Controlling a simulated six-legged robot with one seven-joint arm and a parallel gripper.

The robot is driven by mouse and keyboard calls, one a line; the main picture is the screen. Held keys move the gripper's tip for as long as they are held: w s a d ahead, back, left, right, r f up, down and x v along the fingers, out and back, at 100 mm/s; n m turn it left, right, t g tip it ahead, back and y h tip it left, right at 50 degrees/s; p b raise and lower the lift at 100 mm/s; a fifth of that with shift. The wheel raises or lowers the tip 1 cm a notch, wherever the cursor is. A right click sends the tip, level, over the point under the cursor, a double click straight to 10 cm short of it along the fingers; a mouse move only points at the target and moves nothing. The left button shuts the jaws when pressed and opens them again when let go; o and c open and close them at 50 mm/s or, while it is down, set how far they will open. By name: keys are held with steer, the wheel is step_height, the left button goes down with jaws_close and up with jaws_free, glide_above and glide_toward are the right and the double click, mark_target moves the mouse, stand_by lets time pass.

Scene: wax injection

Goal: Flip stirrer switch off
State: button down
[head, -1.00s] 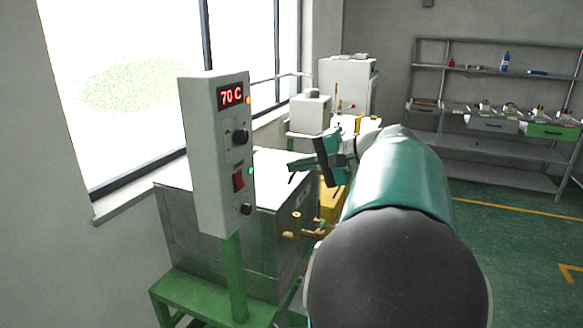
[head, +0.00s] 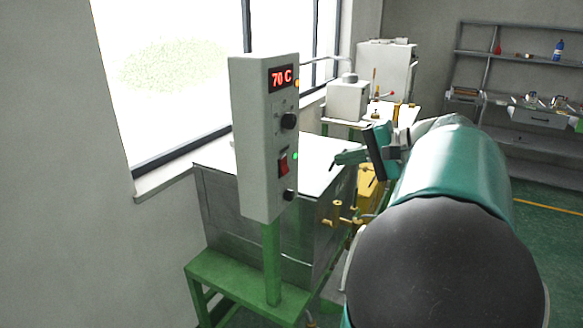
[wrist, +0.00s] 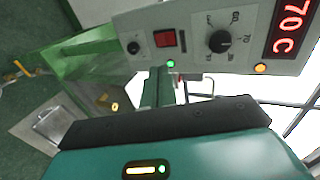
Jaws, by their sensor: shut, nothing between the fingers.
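The stirrer switch appears to be the red rocker (head: 283,162) on the front of a pale control box (head: 255,130). It also shows in the wrist view (wrist: 165,39), between two black knobs. Which way the rocker is tipped is too small to tell. A green light (head: 295,156) beside it is lit. My gripper (head: 340,159) is shut and empty, to the right of the box at about switch height, apart from it in the picture.
The box has a red "70 C" display (head: 281,78) and an orange light. It stands on a green post (head: 271,262) before a metal tank (head: 225,205) on a green stand. Brass valve parts (head: 338,218) lie below my gripper. A window is behind; shelves stand at right.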

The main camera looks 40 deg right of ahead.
mark_target(285, 171)
steer(key=x, duration=1.3)
steer(key=shift+w+a+f, duration=0.1)
steer(key=shift+w+f, duration=0.25)
steer(key=shift+a+r, duration=0.1)
